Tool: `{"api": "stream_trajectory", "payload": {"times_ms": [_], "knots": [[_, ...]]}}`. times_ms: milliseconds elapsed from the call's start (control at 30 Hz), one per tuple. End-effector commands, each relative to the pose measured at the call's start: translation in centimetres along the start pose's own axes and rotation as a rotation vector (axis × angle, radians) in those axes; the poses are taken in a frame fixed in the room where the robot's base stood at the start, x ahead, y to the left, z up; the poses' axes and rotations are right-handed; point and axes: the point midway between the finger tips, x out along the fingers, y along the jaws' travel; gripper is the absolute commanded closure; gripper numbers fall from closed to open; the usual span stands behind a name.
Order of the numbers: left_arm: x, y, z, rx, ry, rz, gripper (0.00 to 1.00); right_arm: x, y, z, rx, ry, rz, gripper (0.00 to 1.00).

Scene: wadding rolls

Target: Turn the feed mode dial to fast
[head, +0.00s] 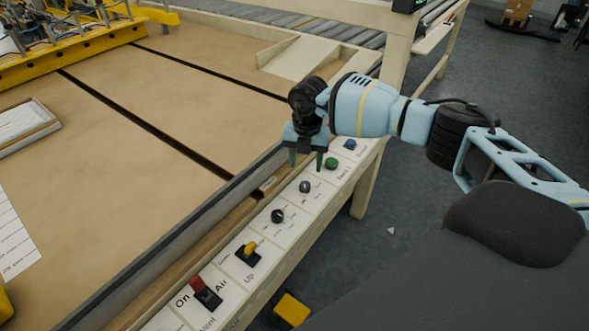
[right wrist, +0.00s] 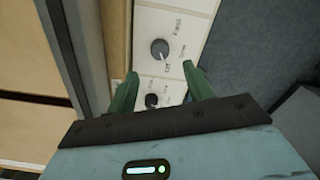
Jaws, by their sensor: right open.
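Two small round dials sit on the white control panel strip (head: 230,278). In the head view one is a black dial (head: 278,216), and the other is a grey-topped dial (head: 305,187) farther along. I cannot read which is the feed mode dial. In the right wrist view a grey dial (right wrist: 159,48) with a light mark on it lies beyond the fingertips, and a darker dial (right wrist: 152,100) shows between the fingers. My right gripper (head: 306,161) is open and empty, pointing down above the panel near the grey-topped dial, apart from it. My left gripper is not in view.
A red switch (head: 206,292), a yellow lever (head: 249,252), a green button (head: 331,163) and a blue button (head: 349,144) share the strip. A raised grey rail (head: 190,235) runs along its left side, beside the brown table (head: 150,85). Floor lies to the right.

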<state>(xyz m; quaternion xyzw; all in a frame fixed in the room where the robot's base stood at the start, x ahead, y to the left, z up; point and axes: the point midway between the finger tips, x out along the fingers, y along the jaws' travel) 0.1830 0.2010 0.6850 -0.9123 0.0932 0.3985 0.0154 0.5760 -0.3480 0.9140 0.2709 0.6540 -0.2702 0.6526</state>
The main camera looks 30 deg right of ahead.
Motion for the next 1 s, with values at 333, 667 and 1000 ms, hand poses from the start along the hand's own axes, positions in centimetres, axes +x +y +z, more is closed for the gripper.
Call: {"api": "stream_trajectory", "payload": {"times_ms": [333,667,1000], "knots": [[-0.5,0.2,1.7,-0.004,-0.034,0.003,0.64,0.8,-0.1,0.0,0.002,0.000,-0.005,0.48],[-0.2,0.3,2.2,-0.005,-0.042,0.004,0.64,5.6,-0.1,0.0,0.000,0.002,-0.005,0.48],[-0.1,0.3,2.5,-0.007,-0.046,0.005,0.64,7.9,-0.1,0.0,0.001,0.000,-0.003,0.48]]}}
